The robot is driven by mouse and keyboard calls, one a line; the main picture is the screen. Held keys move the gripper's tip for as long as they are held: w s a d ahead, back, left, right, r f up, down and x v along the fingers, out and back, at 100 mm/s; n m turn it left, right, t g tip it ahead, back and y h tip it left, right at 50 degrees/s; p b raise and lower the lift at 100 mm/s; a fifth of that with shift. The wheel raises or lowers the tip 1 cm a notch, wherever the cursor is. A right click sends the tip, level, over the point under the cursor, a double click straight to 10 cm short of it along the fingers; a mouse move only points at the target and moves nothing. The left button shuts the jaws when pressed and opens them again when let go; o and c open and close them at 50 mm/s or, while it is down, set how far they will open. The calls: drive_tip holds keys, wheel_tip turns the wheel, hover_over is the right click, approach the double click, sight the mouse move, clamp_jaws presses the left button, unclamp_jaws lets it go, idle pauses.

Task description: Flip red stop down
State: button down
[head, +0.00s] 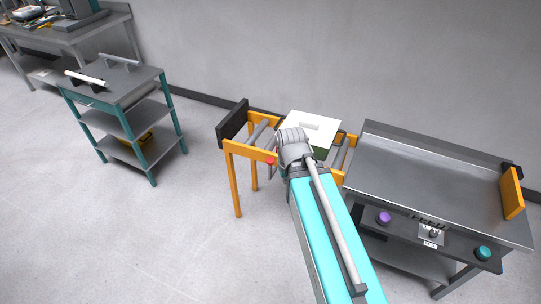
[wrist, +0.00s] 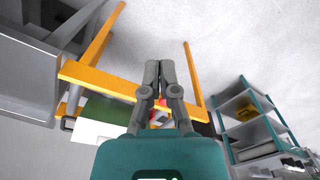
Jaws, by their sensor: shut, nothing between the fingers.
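The red stop shows as a small red knob (head: 270,161) on the front rail of the orange roller stand (head: 236,151), with a thin bent part hanging below it.
A white-lidded box (head: 312,129) with a green side sits on the rollers, beside my arm. A black end plate (head: 233,119) closes the stand's left end. A steel feed table (head: 430,180) stands right. A teal cart (head: 118,82) stands left, with clear floor between.

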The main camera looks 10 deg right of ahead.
drive_tip(key=m+b, duration=0.3)
drive_tip(key=m, duration=0.4)
hover_over(270, 161)
wheel_tip(270, 161, down, 3)
drive_tip(key=shift+s+r, duration=0.25)
drive_tip(key=shift+s, duration=0.05)
drive_tip(key=shift+f, duration=0.15)
drive_tip(key=f+b, duration=1.3)
drive_tip(key=shift+w+f, duration=0.3)
drive_tip(key=shift+f, duration=0.1)
drive_tip(key=shift+b, duration=0.3)
